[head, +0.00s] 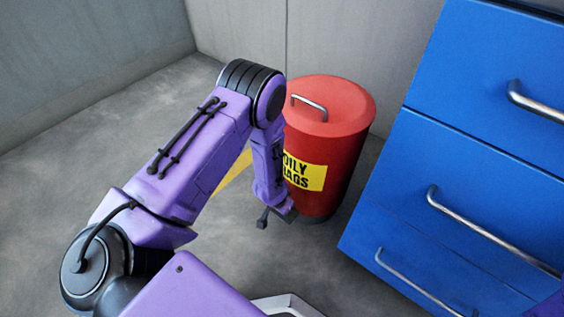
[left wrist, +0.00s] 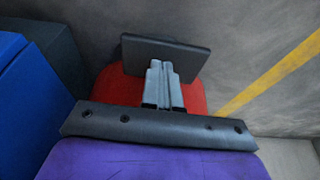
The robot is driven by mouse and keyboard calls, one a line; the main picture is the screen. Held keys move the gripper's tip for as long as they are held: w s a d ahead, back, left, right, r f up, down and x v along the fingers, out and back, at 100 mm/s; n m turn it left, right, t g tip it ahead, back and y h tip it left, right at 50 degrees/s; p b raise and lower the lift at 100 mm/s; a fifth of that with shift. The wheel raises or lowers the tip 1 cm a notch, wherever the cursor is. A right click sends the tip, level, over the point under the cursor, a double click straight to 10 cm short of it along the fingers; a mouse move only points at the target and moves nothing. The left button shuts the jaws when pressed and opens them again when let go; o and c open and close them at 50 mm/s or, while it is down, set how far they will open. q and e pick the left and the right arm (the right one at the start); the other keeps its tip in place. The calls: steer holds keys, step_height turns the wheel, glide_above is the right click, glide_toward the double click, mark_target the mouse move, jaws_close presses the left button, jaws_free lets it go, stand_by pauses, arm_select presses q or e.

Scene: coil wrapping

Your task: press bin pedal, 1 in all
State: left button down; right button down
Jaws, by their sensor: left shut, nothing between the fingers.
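The red bin (head: 345,140) stands on the floor in the head view, with a round lid that looks closed and a yellow label. Its red side also shows behind my gripper in the left wrist view (left wrist: 112,88). A flat dark plate, which looks like the bin's pedal (left wrist: 190,52), lies just past the fingertips of my left gripper (left wrist: 165,64). The gripper is shut and empty, pointing down low by the bin's base in the head view (head: 281,206). I cannot tell whether the fingertips touch the plate. My right gripper is not in view.
A blue drawer cabinet (head: 460,160) with metal handles stands close to the right of the bin. Grey walls (head: 335,40) rise behind the bin. A yellow floor line (head: 234,172) runs to the left, where the grey floor (head: 60,190) is clear.

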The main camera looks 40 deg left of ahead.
mark_target(279, 217)
arm_select(q)
steer(key=shift+f, duration=0.1)
